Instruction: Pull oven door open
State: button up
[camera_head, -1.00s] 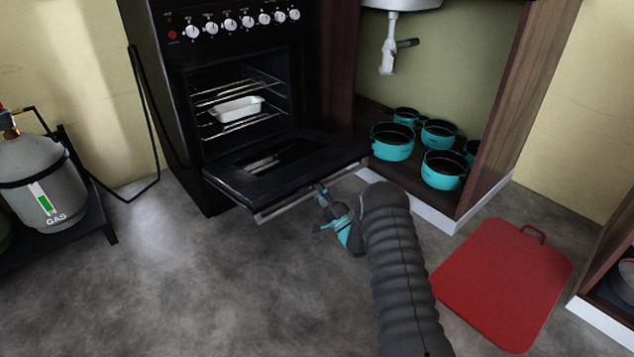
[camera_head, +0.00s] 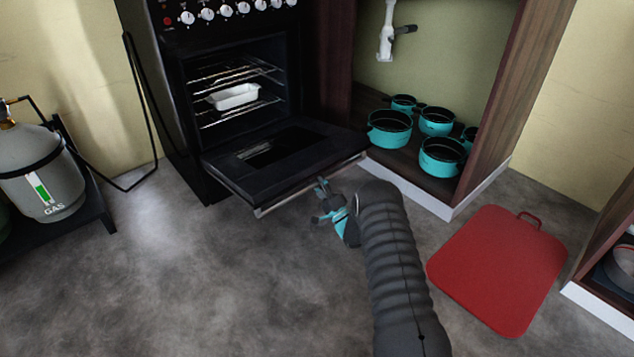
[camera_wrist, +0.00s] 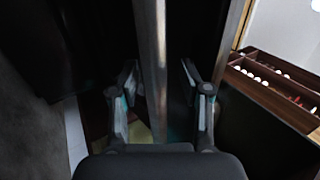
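The black oven door (camera_head: 225,174) is swung down, close to level, below the open oven cavity. Its metal handle bar (camera_head: 300,189) runs along the outer edge. My gripper (camera_head: 322,188) is at the middle of this bar, reaching from the front. In the wrist view, the bar (camera_wrist: 155,60) passes between the two fingers of my gripper (camera_wrist: 158,75). The fingers are apart, with a visible gap on the right side of the bar. Whether the left finger touches it is unclear. The black oven (camera_head: 165,100) holds wire racks and a white dish (camera_head: 233,96).
Turquoise pots (camera_head: 390,128) stand in the open cabinet (camera_head: 490,140) right of the oven. A red board (camera_head: 498,268) lies on the floor at right. A grey gas cylinder (camera_head: 40,175) stands at left. The floor in front of the door is clear.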

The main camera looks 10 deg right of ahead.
jog(key=shift+s+a, duration=0.1)
jog(key=shift+s+f, duration=0.15)
jog(key=shift+f, duration=0.05)
jog(key=v, duration=1.1)
jog(key=shift+d, duration=0.25)
jog(key=shift+s+f, duration=0.1)
jog(key=shift+s, duration=0.05)
